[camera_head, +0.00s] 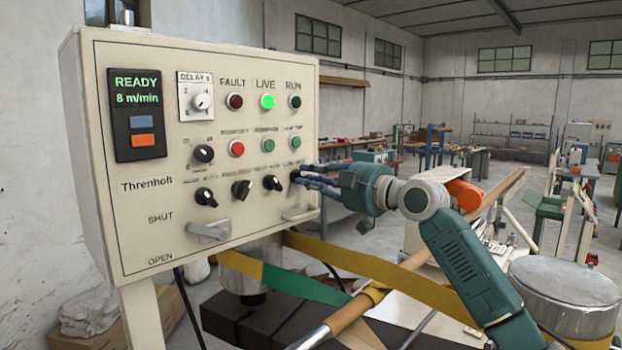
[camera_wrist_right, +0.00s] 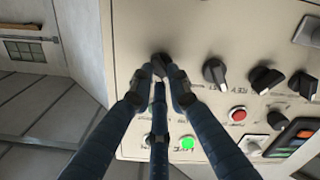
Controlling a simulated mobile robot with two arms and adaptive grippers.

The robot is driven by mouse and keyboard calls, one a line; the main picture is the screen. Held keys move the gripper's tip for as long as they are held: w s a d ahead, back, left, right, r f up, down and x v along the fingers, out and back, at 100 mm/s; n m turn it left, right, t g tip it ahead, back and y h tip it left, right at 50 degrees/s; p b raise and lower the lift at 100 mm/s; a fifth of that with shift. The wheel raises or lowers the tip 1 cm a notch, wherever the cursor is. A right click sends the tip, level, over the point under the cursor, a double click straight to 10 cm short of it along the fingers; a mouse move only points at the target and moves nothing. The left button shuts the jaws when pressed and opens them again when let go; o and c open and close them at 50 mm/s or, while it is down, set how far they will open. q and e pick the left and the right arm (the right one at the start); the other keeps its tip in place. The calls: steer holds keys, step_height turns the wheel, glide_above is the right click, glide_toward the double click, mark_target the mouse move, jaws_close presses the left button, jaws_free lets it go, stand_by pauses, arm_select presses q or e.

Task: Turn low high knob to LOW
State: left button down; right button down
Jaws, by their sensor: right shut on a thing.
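The low high knob (camera_head: 295,176) is the dark, rightmost knob in the row of black knobs on the cream control panel (camera_head: 130,225). The small label above it is mostly covered and hard to read. My right gripper (camera_head: 304,177) reaches it from the right, its blue fingers shut on the knob. In the right wrist view the fingertips (camera_wrist_right: 162,73) close around the black knob (camera_wrist_right: 161,59). The fingers hide much of it, so I cannot tell where its pointer stands. My left gripper is not in view.
Other black knobs, including one close by (camera_head: 272,183), sit to the left. A green LIVE lamp (camera_head: 267,102) is lit and the display (camera_head: 137,90) reads READY. A grey lever (camera_head: 210,231) and a pale handle (camera_head: 300,215) stick out below. Yellow-green straps (camera_head: 365,262) cross below my arm.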

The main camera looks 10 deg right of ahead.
stand_by(0.4)
steer(key=c, duration=1.7)
jaws_free()
steer(key=shift+o, duration=0.2)
steer(key=v, duration=1.2)
